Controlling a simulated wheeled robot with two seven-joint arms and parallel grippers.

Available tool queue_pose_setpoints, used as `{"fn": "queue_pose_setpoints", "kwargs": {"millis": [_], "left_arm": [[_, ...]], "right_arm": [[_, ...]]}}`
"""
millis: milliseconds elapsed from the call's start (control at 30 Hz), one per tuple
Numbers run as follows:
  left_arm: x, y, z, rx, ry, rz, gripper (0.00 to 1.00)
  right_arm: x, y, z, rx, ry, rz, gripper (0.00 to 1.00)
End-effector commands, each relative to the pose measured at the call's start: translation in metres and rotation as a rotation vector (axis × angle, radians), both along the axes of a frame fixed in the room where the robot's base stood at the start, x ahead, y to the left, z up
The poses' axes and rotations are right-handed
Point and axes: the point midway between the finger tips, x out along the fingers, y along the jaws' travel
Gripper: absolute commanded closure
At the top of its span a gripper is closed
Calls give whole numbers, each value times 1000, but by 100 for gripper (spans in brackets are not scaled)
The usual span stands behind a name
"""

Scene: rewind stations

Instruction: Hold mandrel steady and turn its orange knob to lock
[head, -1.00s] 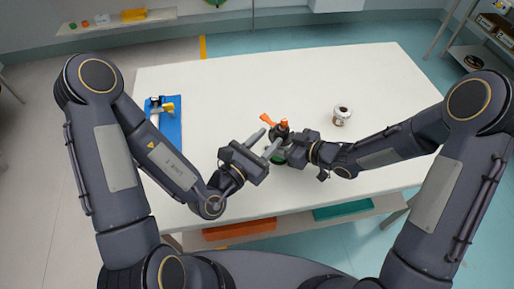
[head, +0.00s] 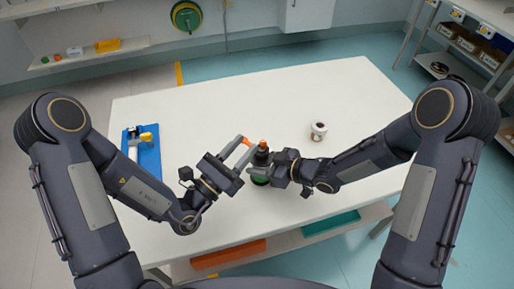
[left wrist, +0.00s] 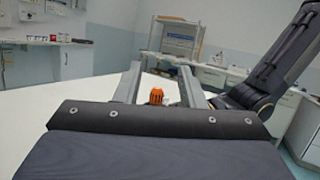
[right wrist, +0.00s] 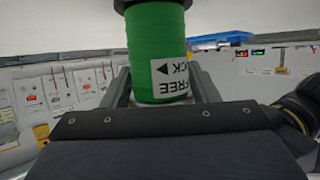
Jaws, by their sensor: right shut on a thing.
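The mandrel (head: 262,157) stands upright near the table's middle, dark on top with a green lower body. Its orange knob (head: 263,144) is on top, with an orange part reaching left. My right gripper (head: 256,174) is shut on the mandrel from the right. In the right wrist view the green body (right wrist: 156,50) sits between the fingers, with a white label (right wrist: 174,77) reading FREE and an arrow. My left gripper (head: 245,148) is open, its fingertips close to the knob. In the left wrist view the orange knob (left wrist: 156,96) shows between the spread fingers, apart from both.
A blue board (head: 149,176) with a yellow and white fixture lies at the table's left. Orange (head: 228,255) and teal (head: 331,224) bins sit under the front edge.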

Motion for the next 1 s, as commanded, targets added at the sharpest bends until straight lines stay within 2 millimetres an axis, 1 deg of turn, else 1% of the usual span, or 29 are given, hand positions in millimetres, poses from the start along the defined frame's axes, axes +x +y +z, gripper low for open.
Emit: {"fn": "queue_pose_setpoints", "kwargs": {"millis": [33, 100, 167, 233, 300, 433, 600, 700, 767, 833, 967, 1000], "left_arm": [[14, 2, 8, -34, -59, -62, 64], [24, 3, 16, -67, -115, -183, 64], [31, 5, 18, -67, -150, -294, 64], [37, 10, 16, -38, -168, -428, 64], [41, 17, 10, 16, -163, -550, 64], [48, 37, -8, 149, -103, -724, 64], [54, 60, -28, 289, -7, -840, 64], [56, 65, -33, 329, 24, -866, 64], [56, 63, -35, 338, 33, -873, 64], [55, 56, -35, 340, 35, -877, 64], [54, 33, -35, 340, 34, -878, 64], [54, 25, -35, 338, 34, -878, 64]], "right_arm": [[0, 0, 0, 0, 0, -1, 76], [0, 0, 0, 0, 0, -1, 76], [0, 0, 0, 0, 0, -1, 76], [0, 0, 0, 0, 0, -1, 76], [0, 0, 0, 0, 0, -1, 76], [0, 0, 0, 1, -1, -1, 76], [0, 0, 0, 1, -1, -1, 76], [0, 0, 0, 1, -1, -1, 76], [0, 0, 0, 1, -1, -1, 76], [0, 0, 0, 1, -1, -1, 76], [0, 0, 0, 1, -1, -1, 76], [0, 0, 0, 1, -1, -1, 76]]}}
